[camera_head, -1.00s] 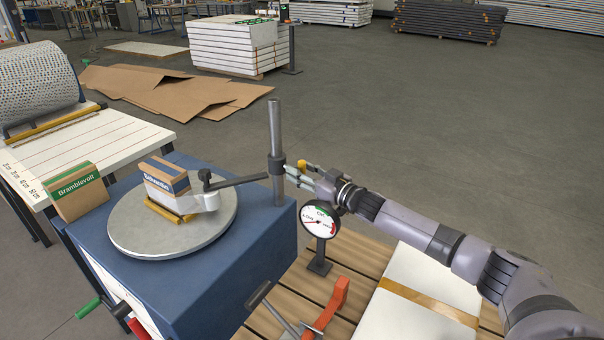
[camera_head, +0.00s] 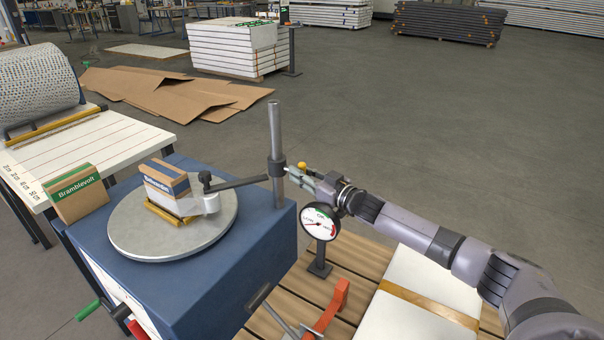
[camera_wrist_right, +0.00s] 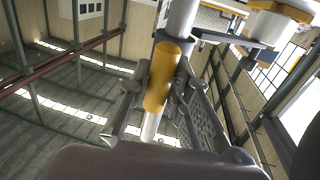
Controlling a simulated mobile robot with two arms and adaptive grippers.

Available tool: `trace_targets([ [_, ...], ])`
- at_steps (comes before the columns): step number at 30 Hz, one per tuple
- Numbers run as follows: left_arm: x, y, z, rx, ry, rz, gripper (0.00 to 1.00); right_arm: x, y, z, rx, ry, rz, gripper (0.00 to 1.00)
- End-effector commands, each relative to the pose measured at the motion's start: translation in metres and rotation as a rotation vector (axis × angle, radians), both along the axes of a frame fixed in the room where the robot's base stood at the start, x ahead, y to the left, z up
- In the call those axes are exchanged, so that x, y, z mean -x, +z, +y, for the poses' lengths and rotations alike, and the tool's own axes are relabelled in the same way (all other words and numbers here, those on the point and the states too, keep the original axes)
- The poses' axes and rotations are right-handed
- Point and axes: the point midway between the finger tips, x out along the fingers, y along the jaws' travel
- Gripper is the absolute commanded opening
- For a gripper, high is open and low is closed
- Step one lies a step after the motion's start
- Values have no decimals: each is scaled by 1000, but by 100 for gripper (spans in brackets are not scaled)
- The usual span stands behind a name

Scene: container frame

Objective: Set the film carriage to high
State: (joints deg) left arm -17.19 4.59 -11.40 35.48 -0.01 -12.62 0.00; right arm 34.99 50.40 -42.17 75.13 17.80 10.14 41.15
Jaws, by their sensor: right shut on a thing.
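The film carriage is a dark collar (camera_head: 277,167) around an upright grey post (camera_head: 275,125), a little below the middle of its visible length. A dark arm (camera_head: 238,183) runs left from the post toward the boxes on the turntable (camera_head: 130,240). My right gripper (camera_head: 303,174) is just right of the collar, with a small yellow knob (camera_head: 302,165) at its fingers. In the right wrist view the fingers are shut on a yellow handle (camera_wrist_right: 162,77), with the grey post (camera_wrist_right: 183,18) beyond it. My left gripper is not in view.
A round dial gauge (camera_head: 319,222) stands below my right gripper. A blue machine base (camera_head: 205,290) carries the turntable, with boxes on it. An orange-red bracket (camera_head: 332,305) and a white strapped pack (camera_head: 415,300) are lower right. The floor behind the post is open.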

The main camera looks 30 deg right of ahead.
Motion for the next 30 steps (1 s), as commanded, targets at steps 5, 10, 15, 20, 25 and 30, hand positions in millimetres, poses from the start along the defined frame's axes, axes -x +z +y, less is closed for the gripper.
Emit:
trace_targets([
  [5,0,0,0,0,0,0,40,0,0,-2,1,-3,1,0],
  [10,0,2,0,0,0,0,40,0,2,-2,1,-3,1,0],
  [15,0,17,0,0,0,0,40,-1,19,-2,2,-4,-2,0],
  [20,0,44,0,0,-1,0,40,-1,50,-3,2,-5,-7,0],
  [25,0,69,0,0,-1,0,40,-2,78,-3,0,-5,-9,0],
  [30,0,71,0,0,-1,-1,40,-2,82,-3,-1,-4,-10,0],
])
